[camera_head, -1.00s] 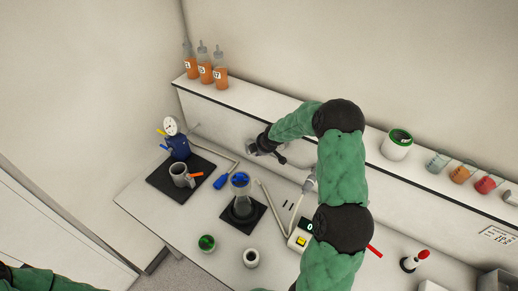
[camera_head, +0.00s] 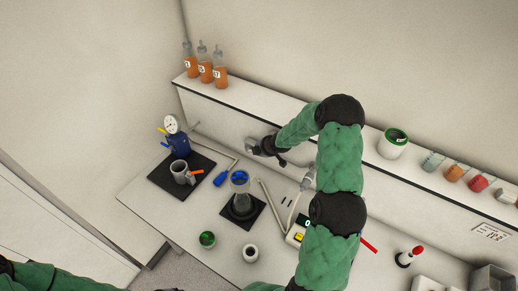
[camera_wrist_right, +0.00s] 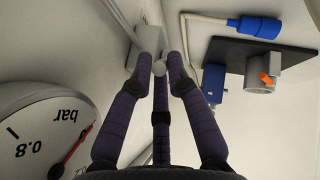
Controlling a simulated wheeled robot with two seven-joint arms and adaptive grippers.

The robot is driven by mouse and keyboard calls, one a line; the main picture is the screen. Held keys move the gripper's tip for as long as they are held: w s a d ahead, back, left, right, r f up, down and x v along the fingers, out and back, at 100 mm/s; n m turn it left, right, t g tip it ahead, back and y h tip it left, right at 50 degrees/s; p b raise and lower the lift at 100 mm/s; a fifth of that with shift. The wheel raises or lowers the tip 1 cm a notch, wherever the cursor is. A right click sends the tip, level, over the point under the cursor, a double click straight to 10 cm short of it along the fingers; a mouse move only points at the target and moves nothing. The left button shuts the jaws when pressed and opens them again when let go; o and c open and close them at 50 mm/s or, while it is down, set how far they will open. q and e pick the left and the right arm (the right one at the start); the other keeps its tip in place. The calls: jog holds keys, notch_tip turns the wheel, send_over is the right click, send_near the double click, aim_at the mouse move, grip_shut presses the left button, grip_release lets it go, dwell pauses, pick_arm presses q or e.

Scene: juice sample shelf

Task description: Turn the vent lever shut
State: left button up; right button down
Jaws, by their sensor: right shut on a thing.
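The vent lever (camera_wrist_right: 159,68) shows in the right wrist view as a small pale knob in front of a light grey block (camera_wrist_right: 147,38). My right gripper (camera_wrist_right: 161,74) is shut on it, its dark fingers on both sides of the knob. In the head view my right gripper (camera_head: 282,161) is low against the front of the shelf wall, and the lever cannot be made out there. My left arm shows only at the bottom left edge of the head view; its gripper is not clearly visible.
A grey cup (camera_head: 180,171) stands on a black mat (camera_head: 161,184), near a blue device (camera_head: 179,146). Orange bottles (camera_head: 205,69) stand on the shelf.

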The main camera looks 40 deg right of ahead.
jog(key=shift+s+a+f+t+p, duration=0.1)
jog(key=shift+s+f+t+p, duration=0.3)
jog(key=shift+f+p, duration=0.15)
jog(key=shift+s+f+m+t+y+b, duration=0.2)
jog(key=shift+f+t+y+b, duration=0.15)
jog(key=shift+f+t+b, duration=0.4)
jog(key=shift+s+f+m+t+y+b, duration=0.15)
jog(key=shift+f+t+y+b, duration=0.3)
jog(key=shift+t+b, duration=0.5)
jog(key=c, duration=1.3)
grip_release()
jog(key=shift+w+d+r, duration=0.1)
jog(key=shift+d, duration=0.1)
